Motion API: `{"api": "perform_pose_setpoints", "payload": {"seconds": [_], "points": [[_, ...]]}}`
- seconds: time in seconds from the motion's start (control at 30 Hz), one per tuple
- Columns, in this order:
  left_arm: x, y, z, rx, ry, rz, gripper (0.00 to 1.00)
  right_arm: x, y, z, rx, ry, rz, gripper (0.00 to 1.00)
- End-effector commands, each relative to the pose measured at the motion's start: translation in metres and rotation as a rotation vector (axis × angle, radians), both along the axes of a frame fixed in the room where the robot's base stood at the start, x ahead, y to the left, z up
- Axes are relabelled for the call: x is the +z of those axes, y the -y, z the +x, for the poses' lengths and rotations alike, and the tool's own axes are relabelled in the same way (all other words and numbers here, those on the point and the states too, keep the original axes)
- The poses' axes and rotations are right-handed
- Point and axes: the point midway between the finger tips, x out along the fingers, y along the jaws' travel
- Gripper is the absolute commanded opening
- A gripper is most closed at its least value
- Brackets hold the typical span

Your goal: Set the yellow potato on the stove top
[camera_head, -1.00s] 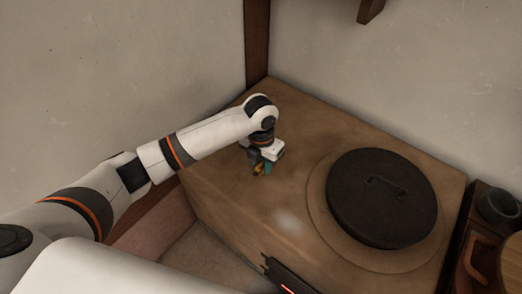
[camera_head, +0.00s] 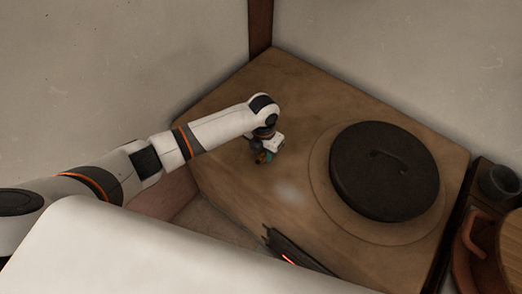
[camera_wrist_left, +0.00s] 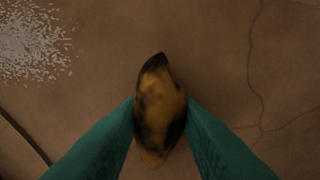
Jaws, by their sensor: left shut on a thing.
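The yellow potato (camera_wrist_left: 160,108), mottled with dark patches and a dark pointed tip, is held between the two teal fingers of my left gripper (camera_wrist_left: 160,122) in the left wrist view. In the head view my left gripper (camera_head: 262,158) is low over the left part of the brown stove top (camera_head: 225,125), and only a little of the potato shows there. Whether the potato touches the stove top cannot be told. My right gripper is not in view.
A round black lid (camera_head: 384,170) with a handle covers the right part of the stove top. A dark piece with a red glow (camera_head: 287,258) is at its front edge. A dark cup (camera_head: 499,182) stands at the far right. Pale grains (camera_wrist_left: 32,42) lie near the potato.

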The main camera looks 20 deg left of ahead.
Motion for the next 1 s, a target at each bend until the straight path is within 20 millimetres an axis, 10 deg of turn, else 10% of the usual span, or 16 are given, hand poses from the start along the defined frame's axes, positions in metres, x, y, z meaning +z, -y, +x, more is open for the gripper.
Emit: {"api": "perform_pose_setpoints", "payload": {"seconds": [0.07,0.1,0.2,0.6,1.0], "points": [[-0.004,0.000,0.000,0.001,0.000,0.000,0.03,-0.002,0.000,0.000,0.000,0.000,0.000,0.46],[-0.002,0.000,0.000,0.001,0.000,0.000,0.37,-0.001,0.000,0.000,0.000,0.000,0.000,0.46],[-0.002,0.000,0.000,0.001,0.000,0.000,0.52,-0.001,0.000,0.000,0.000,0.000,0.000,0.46],[0.008,-0.001,0.001,0.001,0.002,-0.001,0.52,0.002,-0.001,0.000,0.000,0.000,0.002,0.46],[0.089,-0.003,0.002,0.001,0.004,0.000,0.52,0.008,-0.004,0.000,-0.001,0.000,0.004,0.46]]}}
